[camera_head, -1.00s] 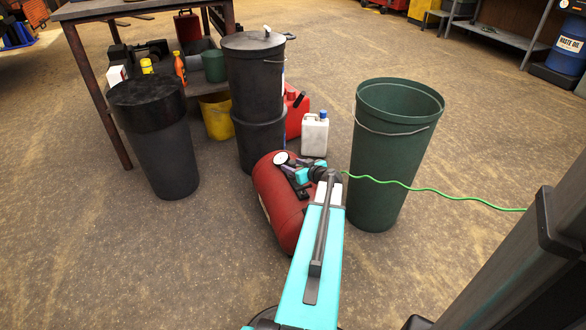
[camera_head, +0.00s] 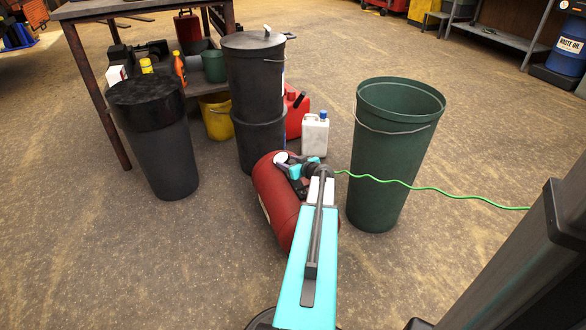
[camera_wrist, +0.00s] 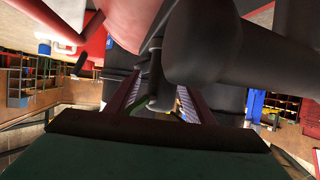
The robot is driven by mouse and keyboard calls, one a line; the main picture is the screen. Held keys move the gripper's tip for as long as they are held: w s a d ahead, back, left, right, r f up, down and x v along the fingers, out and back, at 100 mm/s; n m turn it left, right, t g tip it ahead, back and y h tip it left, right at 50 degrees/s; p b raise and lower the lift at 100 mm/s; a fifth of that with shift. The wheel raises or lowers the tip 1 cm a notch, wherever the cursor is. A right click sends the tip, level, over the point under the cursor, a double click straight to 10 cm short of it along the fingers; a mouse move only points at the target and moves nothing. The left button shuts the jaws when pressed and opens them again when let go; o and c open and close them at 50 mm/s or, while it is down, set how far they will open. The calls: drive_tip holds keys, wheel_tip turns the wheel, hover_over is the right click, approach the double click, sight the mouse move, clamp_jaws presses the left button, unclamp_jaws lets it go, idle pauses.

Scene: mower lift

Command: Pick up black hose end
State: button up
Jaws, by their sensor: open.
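My gripper (camera_wrist: 160,97) is open; its two dark finger strips stand apart in the wrist view. A slim black piece (camera_wrist: 156,72) shows between and beyond the fingers and looks like the black hose end; whether a finger touches it I cannot tell. A bit of green (camera_wrist: 140,104) shows beside it, between the fingers. In the head view a green hose (camera_head: 430,188) runs from near my wrist to the right, past the front of the green bin. My arm hides the hose end there. My gripper is over the red tank (camera_head: 275,195).
A tall green bin (camera_head: 393,165) stands close to the right of my arm. Stacked black bins (camera_head: 255,85), a white jug (camera_head: 314,136) and a red can (camera_head: 293,108) stand behind the tank. Another black bin (camera_head: 163,155) is left. Floor at front left is clear.

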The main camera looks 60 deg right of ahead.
idle(0.4)
clamp_jaws()
drive_tip(key=shift+r, duration=0.1)
drive_tip(key=shift+r, duration=0.4)
wheel_tip(320, 180, up, 3)
drive_tip(key=shift+r+p, duration=0.1)
drive_tip(key=shift+p, duration=0.8)
drive_tip(key=s+d+p, duration=0.1)
drive_tip(key=s+p, duration=0.1)
drive_tip(key=s, duration=1.4)
drive_tip(key=shift+r, duration=0.4)
